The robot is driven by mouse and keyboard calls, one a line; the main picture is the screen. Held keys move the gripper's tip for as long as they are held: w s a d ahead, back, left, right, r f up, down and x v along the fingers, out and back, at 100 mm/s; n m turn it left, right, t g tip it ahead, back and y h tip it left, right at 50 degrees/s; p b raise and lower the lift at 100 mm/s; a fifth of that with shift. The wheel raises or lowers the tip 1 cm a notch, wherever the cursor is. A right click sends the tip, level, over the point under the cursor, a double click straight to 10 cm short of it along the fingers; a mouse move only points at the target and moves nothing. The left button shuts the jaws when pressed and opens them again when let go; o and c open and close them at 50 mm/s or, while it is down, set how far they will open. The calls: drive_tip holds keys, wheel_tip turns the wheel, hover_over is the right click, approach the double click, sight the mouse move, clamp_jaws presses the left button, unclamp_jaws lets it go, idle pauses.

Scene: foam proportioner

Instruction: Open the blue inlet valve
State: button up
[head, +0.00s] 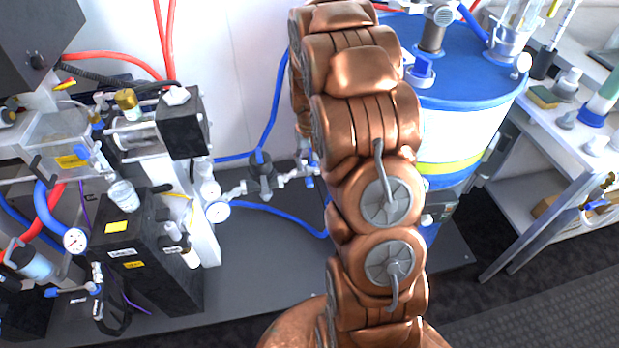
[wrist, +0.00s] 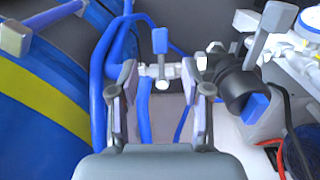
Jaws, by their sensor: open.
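In the wrist view, a valve with an upright blue handle (wrist: 160,41) sits on a pale pipe fitting ahead of my gripper (wrist: 165,90). The handle shows between and beyond the two fingers, apart from them. My gripper is open and empty. A second blue handle (wrist: 255,106) shows at right beside a black fitting (wrist: 235,88). In the head view, a small blue handle (head: 309,182) shows on the pipe run just left of my arm. My copper-coloured arm hides my gripper there, and I cannot tell which blue handle this is.
A large blue drum (head: 470,85) with a yellow band stands right of my arm; it fills the left of the wrist view (wrist: 40,85). Blue hoses (wrist: 100,65) run close beside the left finger. Black equipment (head: 150,245) stands left. The grey base plate (head: 265,245) has bare room.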

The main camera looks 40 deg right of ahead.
sight(309, 180)
drive_tip(key=shift+f+p, duration=0.5)
drive_tip(key=shift+f, duration=3.05)
clamp_jaws()
